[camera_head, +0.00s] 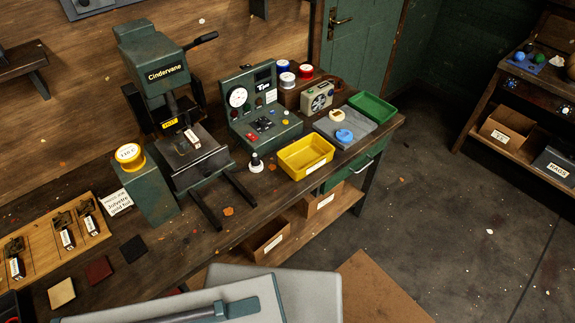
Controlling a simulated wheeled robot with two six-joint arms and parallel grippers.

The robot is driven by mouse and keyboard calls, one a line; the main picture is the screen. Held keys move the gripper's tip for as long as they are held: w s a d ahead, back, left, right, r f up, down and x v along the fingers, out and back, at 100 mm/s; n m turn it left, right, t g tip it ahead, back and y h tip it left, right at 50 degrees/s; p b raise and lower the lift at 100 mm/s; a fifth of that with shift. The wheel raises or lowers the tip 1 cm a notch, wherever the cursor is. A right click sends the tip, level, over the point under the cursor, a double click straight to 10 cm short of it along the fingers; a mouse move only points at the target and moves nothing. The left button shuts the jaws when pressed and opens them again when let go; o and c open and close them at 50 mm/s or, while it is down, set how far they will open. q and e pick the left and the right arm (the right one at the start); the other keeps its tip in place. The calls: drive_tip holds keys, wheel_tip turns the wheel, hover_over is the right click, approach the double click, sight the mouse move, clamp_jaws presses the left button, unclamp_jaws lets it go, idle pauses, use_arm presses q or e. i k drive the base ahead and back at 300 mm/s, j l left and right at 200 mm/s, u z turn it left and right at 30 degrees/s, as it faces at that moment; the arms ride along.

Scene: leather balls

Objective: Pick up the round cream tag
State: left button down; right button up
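A small round cream piece (336,115), which looks like the cream tag, lies on a grey mat (362,129) at the right end of the workbench. A blue round piece (344,135) lies on the same mat, just in front of it. The cream piece is small in the picture, so its details cannot be made out. Neither of my grippers shows in the head view.
A yellow tray (306,158) stands left of the mat, and a green tray (372,108) behind it. A radio-like box (318,96) and thread spools (287,79) stand at the back. A green press (158,75) and control box (262,118) stand further left.

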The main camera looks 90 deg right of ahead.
sight(335, 115)
drive_tip(key=k, duration=1)
drive_tip(key=z, duration=2.5)
